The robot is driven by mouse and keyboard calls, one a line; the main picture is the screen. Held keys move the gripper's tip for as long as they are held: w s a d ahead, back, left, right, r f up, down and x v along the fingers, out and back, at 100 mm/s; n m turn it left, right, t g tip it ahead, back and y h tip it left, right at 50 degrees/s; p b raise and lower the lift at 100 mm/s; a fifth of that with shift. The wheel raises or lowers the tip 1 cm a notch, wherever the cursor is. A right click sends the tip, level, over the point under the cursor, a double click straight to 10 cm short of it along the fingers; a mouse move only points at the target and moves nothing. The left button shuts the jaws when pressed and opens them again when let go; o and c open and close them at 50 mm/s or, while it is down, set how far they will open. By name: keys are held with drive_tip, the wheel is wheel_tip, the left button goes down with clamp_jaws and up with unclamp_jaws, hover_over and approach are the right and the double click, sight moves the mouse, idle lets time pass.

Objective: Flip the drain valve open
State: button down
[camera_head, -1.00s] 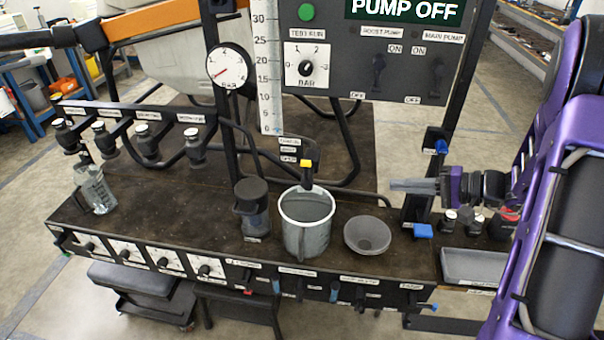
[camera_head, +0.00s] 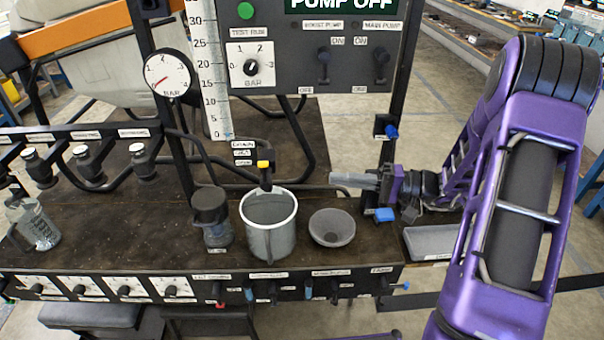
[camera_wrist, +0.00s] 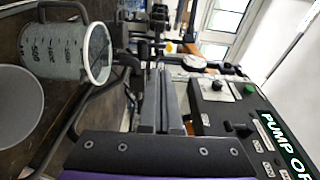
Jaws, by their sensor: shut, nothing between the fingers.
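The drain valve (camera_head: 264,166) is a small black valve with a yellow-tipped handle, below small labels and above a grey measuring jug (camera_head: 268,240). A small yellow spot in the wrist view may be its tip, but I cannot tell for sure. My gripper (camera_head: 340,180) is shut and empty, its grey fingers pointing left, to the right of the valve and apart from it, above and behind the grey bowl. The shut fingers also show in the wrist view (camera_wrist: 160,95). The jug stands open-topped on the bench and shows in the wrist view (camera_wrist: 85,52).
A grey bowl (camera_head: 332,228) and a dark-lidded cup (camera_head: 211,215) flank the jug. A dark post with a blue-handled valve (camera_head: 388,129) stands near my wrist. The pump panel (camera_head: 320,60) and pressure gauge (camera_head: 168,75) are above. A clear jug (camera_head: 38,225) stands far left.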

sight(265, 172)
drive_tip(key=x, duration=1.3)
drive_tip(key=shift+a, duration=0.3)
drive_tip(key=shift+w+d, duration=0.1)
